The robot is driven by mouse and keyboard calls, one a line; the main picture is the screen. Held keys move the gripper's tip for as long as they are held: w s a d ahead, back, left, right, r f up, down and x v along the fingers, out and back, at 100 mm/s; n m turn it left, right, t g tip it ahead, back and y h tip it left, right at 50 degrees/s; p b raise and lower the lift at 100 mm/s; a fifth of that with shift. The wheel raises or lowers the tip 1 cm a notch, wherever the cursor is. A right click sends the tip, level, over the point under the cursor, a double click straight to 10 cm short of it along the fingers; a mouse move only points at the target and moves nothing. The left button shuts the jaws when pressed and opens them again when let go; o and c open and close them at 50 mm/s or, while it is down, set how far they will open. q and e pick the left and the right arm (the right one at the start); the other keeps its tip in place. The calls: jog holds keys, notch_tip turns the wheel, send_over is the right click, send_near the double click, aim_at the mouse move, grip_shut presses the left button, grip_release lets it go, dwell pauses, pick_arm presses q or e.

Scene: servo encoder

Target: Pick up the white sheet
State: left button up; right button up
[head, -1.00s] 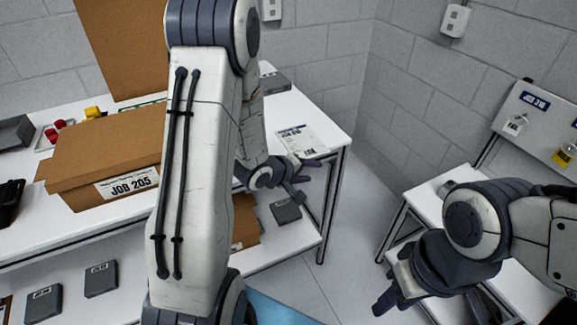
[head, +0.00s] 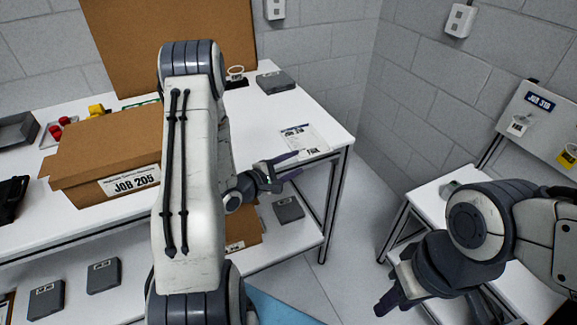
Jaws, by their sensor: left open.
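The white sheet (head: 303,141), printed with dark text, lies flat near the right end of the white workbench (head: 318,120). My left gripper (head: 290,167) is open and empty at the bench's front edge, just in front of the sheet in the picture. Its upper finger shows close to the sheet's near edge; I cannot tell whether they touch. My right gripper (head: 386,300) hangs low at the lower right, far from the sheet, and its finger gap is not clear.
A cardboard box (head: 85,150) labelled JOB 205 stands on the bench at left. A grey case (head: 273,82) lies behind the sheet. Another grey case (head: 288,209) is on the lower shelf. A side table (head: 430,205) stands at right, with open floor between.

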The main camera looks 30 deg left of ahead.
aim_at(314, 154)
pick_arm(q)
jog(key=p+x, duration=0.1)
jog(key=x, duration=0.7)
jog(key=shift+w+d+f, duration=0.1)
jog(key=shift+w, duration=0.1)
jog(key=shift+c, duration=0.3)
grip_shut()
